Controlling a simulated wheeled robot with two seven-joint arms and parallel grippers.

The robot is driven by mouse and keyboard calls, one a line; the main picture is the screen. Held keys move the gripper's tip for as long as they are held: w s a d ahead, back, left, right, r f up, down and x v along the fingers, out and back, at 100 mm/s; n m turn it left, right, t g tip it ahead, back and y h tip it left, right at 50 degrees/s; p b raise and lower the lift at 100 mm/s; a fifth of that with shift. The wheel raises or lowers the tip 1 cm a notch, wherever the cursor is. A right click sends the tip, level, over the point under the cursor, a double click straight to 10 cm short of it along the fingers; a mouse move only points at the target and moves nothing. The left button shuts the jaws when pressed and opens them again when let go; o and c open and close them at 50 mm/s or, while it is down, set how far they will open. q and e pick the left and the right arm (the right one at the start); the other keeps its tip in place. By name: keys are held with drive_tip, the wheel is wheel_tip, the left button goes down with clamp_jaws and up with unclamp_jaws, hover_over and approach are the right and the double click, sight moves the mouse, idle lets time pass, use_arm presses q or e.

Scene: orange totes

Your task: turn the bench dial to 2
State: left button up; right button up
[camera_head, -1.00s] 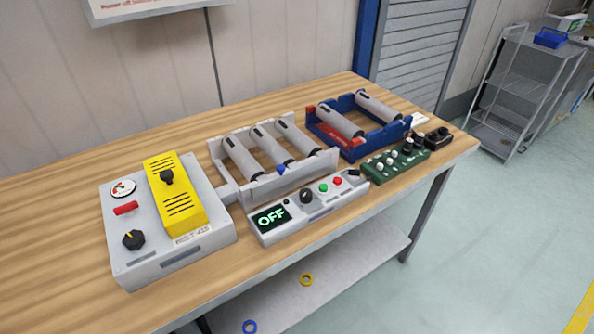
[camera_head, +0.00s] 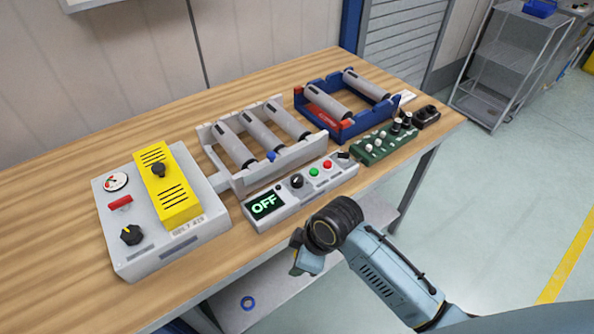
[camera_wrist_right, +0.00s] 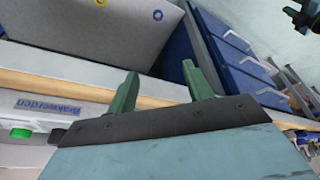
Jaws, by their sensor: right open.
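A pale control panel (camera_head: 318,188) lies along the front of the wooden bench. Its lit display (camera_head: 264,205) reads OFF, and a black dial (camera_head: 296,181) sits right of it, beside a green and a red button. Another black dial (camera_head: 131,235) is on the grey box at the left; which is the bench dial is not marked. My right gripper (camera_head: 305,262) is in front of the bench edge, below the panel and apart from it. In the right wrist view its green fingers (camera_wrist_right: 160,87) are spread and empty. The black dial is not seen there. My left gripper is not in view.
The grey box has a yellow cover (camera_head: 172,185) with a black knob. Behind the panel stands a grey roller frame (camera_head: 236,175); a blue roller frame (camera_head: 343,134) and a green knob box (camera_head: 378,148) are to the right. A blue ring (camera_head: 248,302) lies on the lower shelf.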

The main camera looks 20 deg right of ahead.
sight(297, 178)
drive_tip(key=w+r+n, duration=0.4)
drive_tip(key=w+r+n+g+h, duration=0.1)
drive_tip(key=w+r+n, duration=0.2)
drive_tip(key=w+r, duration=0.1)
drive_tip(key=w+r+n, duration=0.4)
drive_tip(key=shift+w+a+n+g+h, duration=0.1)
drive_tip(key=shift+a+n+g+h, duration=0.2)
drive_tip(key=shift+g+h, duration=0.1)
drive_tip(key=w+d+r+n+h, duration=0.1)
drive_tip(key=w+d+r+n, duration=0.2)
drive_tip(key=w+d+r, duration=0.3)
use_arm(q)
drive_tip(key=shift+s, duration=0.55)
use_arm(e)
drive_tip(key=f, duration=1.2)
drive_tip(key=shift+w+a, duration=0.15)
drive_tip(key=shift+a, duration=0.25)
drive_tip(key=c, duration=1)
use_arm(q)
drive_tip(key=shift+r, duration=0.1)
use_arm(e)
drive_tip(key=shift+o, duration=0.2)
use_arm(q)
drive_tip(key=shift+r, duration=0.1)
